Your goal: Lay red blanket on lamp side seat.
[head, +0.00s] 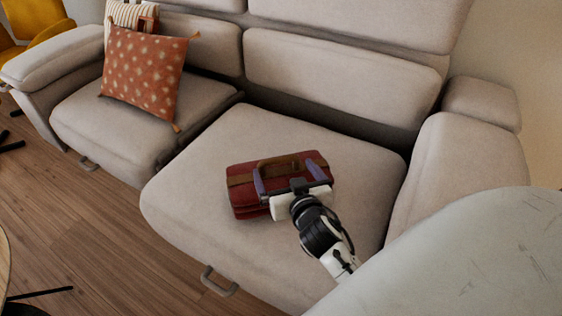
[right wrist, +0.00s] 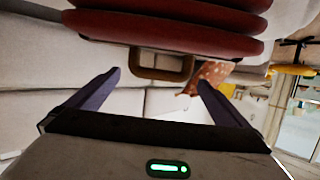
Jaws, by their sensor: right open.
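The folded red blanket (head: 245,201) with a brown strap and handle (head: 276,163) lies on the right-hand sofa seat (head: 200,178). My right gripper (head: 283,167) is over the blanket, its two purple fingers open and spread to either side of the handle. In the right wrist view the red folds of the blanket (right wrist: 165,32) show at the top, with the brown handle (right wrist: 160,72) between the open fingertips. The fingers do not appear closed on the handle. Whether the blanket bears fully on the seat is partly hidden by the gripper. My left gripper is not in view.
An orange dotted cushion (head: 143,75) and a striped cushion (head: 128,14) rest on the left seat. A large pale rounded surface (head: 480,265) fills the lower right, close to my right arm. The armrest (head: 455,165) bounds the seat. Free seat surface surrounds the blanket.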

